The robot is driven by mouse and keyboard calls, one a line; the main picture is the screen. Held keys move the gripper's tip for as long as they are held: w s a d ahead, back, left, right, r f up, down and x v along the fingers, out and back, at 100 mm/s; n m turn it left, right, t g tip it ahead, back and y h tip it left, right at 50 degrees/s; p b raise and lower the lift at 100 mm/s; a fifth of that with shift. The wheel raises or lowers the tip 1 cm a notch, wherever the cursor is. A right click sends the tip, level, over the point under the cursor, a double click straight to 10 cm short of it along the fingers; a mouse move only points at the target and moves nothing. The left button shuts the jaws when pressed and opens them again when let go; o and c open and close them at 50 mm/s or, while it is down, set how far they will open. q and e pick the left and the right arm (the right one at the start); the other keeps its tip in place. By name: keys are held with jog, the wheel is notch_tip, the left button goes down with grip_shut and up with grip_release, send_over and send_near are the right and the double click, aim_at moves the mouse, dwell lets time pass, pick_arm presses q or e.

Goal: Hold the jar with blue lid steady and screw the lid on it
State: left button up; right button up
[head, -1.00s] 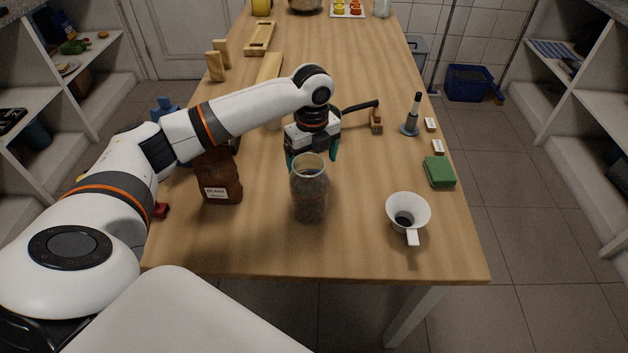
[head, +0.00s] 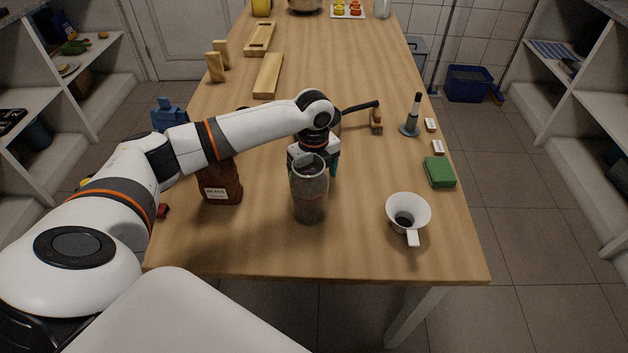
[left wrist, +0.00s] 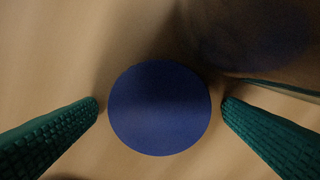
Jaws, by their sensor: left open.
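The glass jar (head: 310,200) stands upright on the table near its front, with an open top and dark contents. The blue lid (left wrist: 158,108) is a flat round disc in the left wrist view, apart from the jar. In the head view I cannot make it out behind the jar and gripper. My left gripper (head: 318,168) is low behind the jar, partly seen through its glass. Its two green fingers are open on either side of the lid, with a small gap at each side (left wrist: 160,104). My right gripper is in neither view.
A dark-handled pan (head: 360,106) is behind the gripper. The table front between jar and funnel is clear.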

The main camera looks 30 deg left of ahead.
pick_arm(q)
jog(key=c, duration=1.1)
jog(key=shift+o, duration=0.2)
notch_tip(320, 180, up, 18)
jog(key=p, duration=0.1)
